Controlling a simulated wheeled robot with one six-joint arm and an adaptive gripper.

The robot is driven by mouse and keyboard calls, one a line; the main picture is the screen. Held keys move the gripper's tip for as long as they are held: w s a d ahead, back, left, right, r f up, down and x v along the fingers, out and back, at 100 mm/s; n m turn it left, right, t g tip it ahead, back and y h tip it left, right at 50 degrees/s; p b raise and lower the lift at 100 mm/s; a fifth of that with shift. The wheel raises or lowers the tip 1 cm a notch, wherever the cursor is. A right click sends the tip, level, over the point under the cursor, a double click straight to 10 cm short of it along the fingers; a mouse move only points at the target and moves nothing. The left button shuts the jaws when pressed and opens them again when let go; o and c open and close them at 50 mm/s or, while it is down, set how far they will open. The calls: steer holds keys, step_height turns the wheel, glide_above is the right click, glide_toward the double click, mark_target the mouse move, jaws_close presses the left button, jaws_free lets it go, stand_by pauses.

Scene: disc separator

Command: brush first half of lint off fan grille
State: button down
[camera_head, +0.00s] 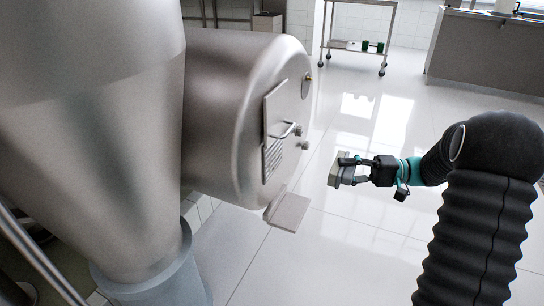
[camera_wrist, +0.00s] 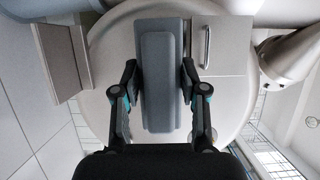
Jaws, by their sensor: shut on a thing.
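The fan grille (camera_head: 272,158) is the striped patch low on the panel of the steel housing in the head view. Lint on it is too small to make out. My gripper (camera_head: 347,171) is right of the grille, with a clear gap between them in that view. It is shut on a grey block-shaped brush (camera_head: 334,171). In the wrist view the brush (camera_wrist: 158,110) stands lengthwise between the two fingers (camera_wrist: 159,84). There it covers part of the housing behind it, and I cannot make out the grille.
A panel with a bar handle (camera_head: 289,131) is above the grille; the handle shows in the wrist view (camera_wrist: 206,47). A flat ledge (camera_head: 289,211) juts out below the housing (camera_head: 225,110). A wheeled cart (camera_head: 357,46) stands far back.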

steer(key=d, duration=0.1)
steer(key=s+d, duration=0.1)
steer(key=d, duration=0.1)
steer(key=shift+s+d, duration=0.1)
steer(key=shift+r, duration=0.1)
steer(key=s+a+r+n+g+h, duration=0.1)
steer(key=s+a+n+g+h, duration=0.15)
steer(key=a+h, duration=0.2)
steer(key=s+a+n+g+h+p, duration=0.1)
steer(key=s+a+n+g+h, duration=0.1)
steer(key=a+g+h, duration=0.3)
steer(key=s+a+r+n+h, duration=0.1)
steer(key=s+a+n+h, duration=0.15)
steer(key=a, duration=0.45)
steer(key=w+d+n+t+h, duration=0.1)
steer(key=w+d+n+h, duration=0.1)
steer(key=d+h, duration=0.1)
steer(key=w+d+r+n+t+h, duration=0.1)
steer(key=w+d+n+t+h, duration=0.1)
steer(key=d, duration=0.4)
steer(key=w+d+n+t+h, duration=0.2)
steer(key=w+d+h, duration=0.2)
steer(key=shift+d+r+n+t+h, duration=0.15)
steer(key=shift+r+n+t+h, duration=0.15)
steer(key=shift+h, duration=0.1)
steer(key=shift+w+t+h, duration=0.15)
steer(key=shift+t+h, duration=0.15)
steer(key=shift+t, duration=0.35)
